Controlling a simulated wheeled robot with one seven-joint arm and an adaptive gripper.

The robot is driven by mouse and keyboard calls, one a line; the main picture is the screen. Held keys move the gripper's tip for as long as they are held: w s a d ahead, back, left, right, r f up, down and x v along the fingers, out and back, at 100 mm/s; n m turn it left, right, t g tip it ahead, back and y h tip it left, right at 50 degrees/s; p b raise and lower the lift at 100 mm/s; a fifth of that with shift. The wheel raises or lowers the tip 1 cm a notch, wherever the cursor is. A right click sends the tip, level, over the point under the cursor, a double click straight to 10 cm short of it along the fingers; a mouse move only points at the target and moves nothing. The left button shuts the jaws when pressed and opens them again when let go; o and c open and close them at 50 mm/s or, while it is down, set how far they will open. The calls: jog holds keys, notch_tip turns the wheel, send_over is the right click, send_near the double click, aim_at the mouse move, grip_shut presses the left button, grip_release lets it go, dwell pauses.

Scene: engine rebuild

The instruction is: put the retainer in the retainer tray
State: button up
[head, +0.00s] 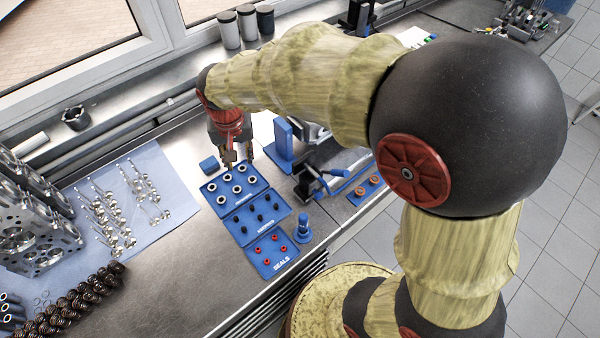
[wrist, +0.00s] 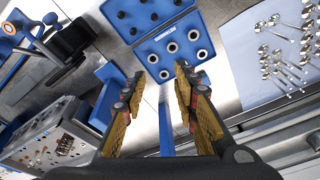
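The retainer tray (head: 234,175) is the blue tray nearest the wall, with several pale metal rings in its pockets. In the wrist view the tray (wrist: 218,70) lies just beyond my fingertips, and rings such as this retainer (wrist: 172,47) sit in it. My gripper (head: 238,160) points down at the tray's wall-side edge. The right finger hides part of the tray and possibly one pocket. I see no loose retainer outside the tray.
A tray of dark parts (head: 257,212) and a red seals tray (head: 272,254) adjoin it. A blue upright stand (head: 284,138) rises close right of my gripper. A small blue block (head: 209,164) lies left. Valves (head: 118,215) cover a pale cloth.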

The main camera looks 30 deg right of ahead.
jog(key=s+d+r+n+t, duration=0.1)
jog(key=s+d+r, duration=0.1)
jog(key=s+r, duration=0.2)
jog(key=s+d+r+n+t, duration=0.1)
jog(key=s+d+r, duration=0.2)
jog(key=s, duration=0.6)
jog(key=s+d+r+n+t, duration=0.1)
jog(key=s+d+r, duration=0.2)
jog(key=s, duration=0.4)
jog(key=shift+s+d+r+n, duration=0.25)
jog(key=shift+s+r+n, duration=0.05)
jog(key=shift+r, duration=0.6)
